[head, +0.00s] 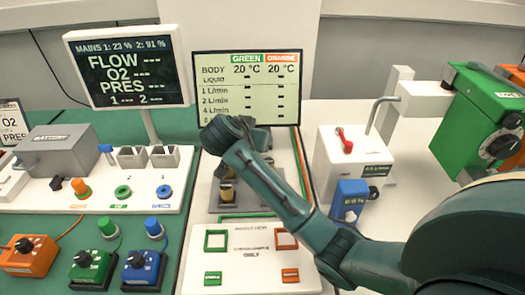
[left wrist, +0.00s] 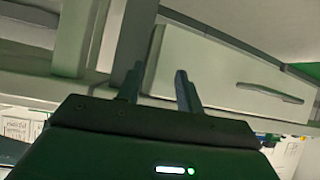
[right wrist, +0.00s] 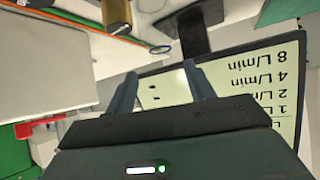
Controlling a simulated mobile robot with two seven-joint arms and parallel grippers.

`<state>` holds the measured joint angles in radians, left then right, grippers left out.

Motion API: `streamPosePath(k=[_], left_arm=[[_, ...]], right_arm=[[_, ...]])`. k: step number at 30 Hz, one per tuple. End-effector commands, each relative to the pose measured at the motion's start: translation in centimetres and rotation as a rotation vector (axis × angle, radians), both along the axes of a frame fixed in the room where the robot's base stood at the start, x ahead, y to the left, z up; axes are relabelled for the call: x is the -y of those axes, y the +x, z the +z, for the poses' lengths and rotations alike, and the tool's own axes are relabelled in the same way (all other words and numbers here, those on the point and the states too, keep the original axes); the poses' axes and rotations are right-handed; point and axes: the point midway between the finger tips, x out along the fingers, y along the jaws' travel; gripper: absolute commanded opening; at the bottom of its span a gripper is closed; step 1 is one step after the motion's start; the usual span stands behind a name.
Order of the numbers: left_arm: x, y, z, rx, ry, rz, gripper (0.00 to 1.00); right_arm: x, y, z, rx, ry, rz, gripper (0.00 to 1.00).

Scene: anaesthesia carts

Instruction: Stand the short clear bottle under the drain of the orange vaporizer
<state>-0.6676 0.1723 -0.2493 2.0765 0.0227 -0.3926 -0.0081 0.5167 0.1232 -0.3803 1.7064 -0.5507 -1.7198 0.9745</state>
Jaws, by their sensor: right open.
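I cannot make out the short clear bottle in any view. An orange part (head: 516,74) shows at the right edge of the head view, behind the green vaporizer (head: 468,125); it may be the orange vaporizer, mostly cut off, and no drain on it shows. My right arm reaches from the right across the middle, its end in front of the screen's lower left. My right gripper (right wrist: 160,88) is open and empty in the right wrist view. My left gripper (left wrist: 157,85) is open and empty in the left wrist view; it is outside the head view.
A white box with a red lever (head: 345,142) and a blue block (head: 349,200) stand right of my arm. A brass cylinder (head: 227,192) stands on a grey plate, partly hidden by my arm. The green/orange screen (head: 248,88) is behind. A white panel (head: 250,255) lies in front.

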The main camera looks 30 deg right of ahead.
Motion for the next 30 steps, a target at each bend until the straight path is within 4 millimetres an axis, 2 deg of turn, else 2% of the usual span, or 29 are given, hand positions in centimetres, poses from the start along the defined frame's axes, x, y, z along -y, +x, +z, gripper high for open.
streamPosePath(k=[12, 21, 30], left_arm=[[-0.2, -0.1, 0.2, -0.013, 0.004, 0.009, 0.36], [-0.3, -0.2, -0.1, -0.020, 0.006, 0.010, 0.36], [-0.3, -0.2, -0.1, -0.019, 0.005, 0.011, 0.36]], right_arm=[[3.0, 2.9, -2.6, -0.001, -0.003, 0.000, 0.54], [3.2, 3.1, -2.9, 0.000, 0.000, 0.000, 0.53], [3.2, 3.1, -2.9, 0.000, 0.000, 0.000, 0.28]])
